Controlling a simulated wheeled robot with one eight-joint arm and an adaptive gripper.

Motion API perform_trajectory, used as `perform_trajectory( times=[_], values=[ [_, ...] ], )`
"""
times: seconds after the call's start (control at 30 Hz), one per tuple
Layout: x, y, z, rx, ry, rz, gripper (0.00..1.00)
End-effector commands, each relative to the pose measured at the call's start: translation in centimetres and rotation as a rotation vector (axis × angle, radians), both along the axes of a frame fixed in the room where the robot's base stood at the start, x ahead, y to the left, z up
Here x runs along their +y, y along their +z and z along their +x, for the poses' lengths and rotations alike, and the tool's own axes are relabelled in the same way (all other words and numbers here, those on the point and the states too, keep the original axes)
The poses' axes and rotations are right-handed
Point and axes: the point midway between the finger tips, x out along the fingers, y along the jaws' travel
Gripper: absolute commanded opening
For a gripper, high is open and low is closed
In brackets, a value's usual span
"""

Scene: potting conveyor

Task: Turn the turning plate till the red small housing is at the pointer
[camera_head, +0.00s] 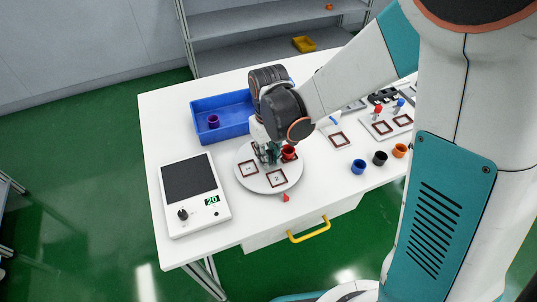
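The round light-grey turning plate (260,186) lies on the white table and carries dark-red square frames. The red small housing (289,152) is on the plate's far right part, partly hidden by my arm. The red pointer (285,198) is on the table just off the plate's near edge, apart from the housing. My gripper (267,155) points down over the far part of the plate, just left of the red housing. Its fingertips are small and partly hidden, so I cannot tell whether they are open or touch anything.
A blue bin (228,131) with a purple housing (213,121) stands behind left. A device with a dark panel and a green "20" display (212,200) is at left. Blue (358,167), black (380,158) and orange (399,150) housings stand right.

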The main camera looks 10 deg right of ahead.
Motion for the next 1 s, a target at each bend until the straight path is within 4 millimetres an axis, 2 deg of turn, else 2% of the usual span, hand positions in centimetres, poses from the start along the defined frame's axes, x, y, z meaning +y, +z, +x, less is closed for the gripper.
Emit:
perform_trajectory(
  times=[0.53, 1.0],
  values=[
    [0.0, -0.01, -0.02, 0.0, -0.041, 0.0, 0.0],
    [0.02, -0.04, -0.04, 0.0, -0.248, 0.0, 0.0]
  ],
)
